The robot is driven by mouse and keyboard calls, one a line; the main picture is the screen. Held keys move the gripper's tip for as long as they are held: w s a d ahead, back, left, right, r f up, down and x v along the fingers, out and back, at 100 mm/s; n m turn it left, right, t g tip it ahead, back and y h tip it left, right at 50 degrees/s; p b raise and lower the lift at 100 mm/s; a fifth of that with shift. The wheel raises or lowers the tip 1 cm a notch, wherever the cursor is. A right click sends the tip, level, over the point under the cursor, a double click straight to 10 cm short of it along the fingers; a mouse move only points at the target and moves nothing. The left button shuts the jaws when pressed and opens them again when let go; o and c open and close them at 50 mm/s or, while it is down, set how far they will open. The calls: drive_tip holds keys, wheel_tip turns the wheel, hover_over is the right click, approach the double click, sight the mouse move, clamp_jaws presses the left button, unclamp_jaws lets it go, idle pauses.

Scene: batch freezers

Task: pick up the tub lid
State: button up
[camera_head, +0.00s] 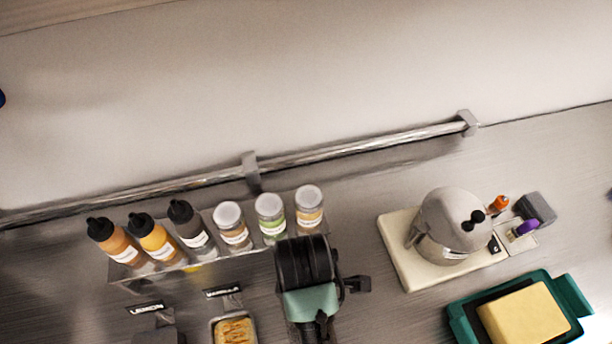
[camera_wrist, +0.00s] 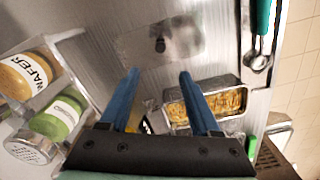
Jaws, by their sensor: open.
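In the wrist view, a flat, shiny steel plate with a dark knob, which looks like the tub lid (camera_wrist: 185,38), lies on the metal counter beyond the fingertips. My gripper (camera_wrist: 159,74) has two blue fingers, spread apart with nothing between them. The fingertips point towards the near side of the lid, with the knob roughly in line with the gap. I cannot tell the height between them. In the head view I cannot make out the lid, and my arm covers part of the counter.
Utensils (camera_wrist: 259,62) hang at upper right. In the head view, bottles (camera_head: 115,241), a domed machine (camera_head: 450,225) and a teal tray (camera_head: 571,292) surround the workspace.

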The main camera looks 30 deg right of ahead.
wheel_tip(320, 180, down, 7)
drive_tip(key=shift+f+p, duration=0.2)
drive_tip(key=shift+p, duration=0.25)
drive_tip(key=shift+s+d+f+p, duration=0.15)
drive_tip(key=shift+f+p, duration=0.55)
drive_tip(key=shift+f, duration=1.9)
clamp_jaws()
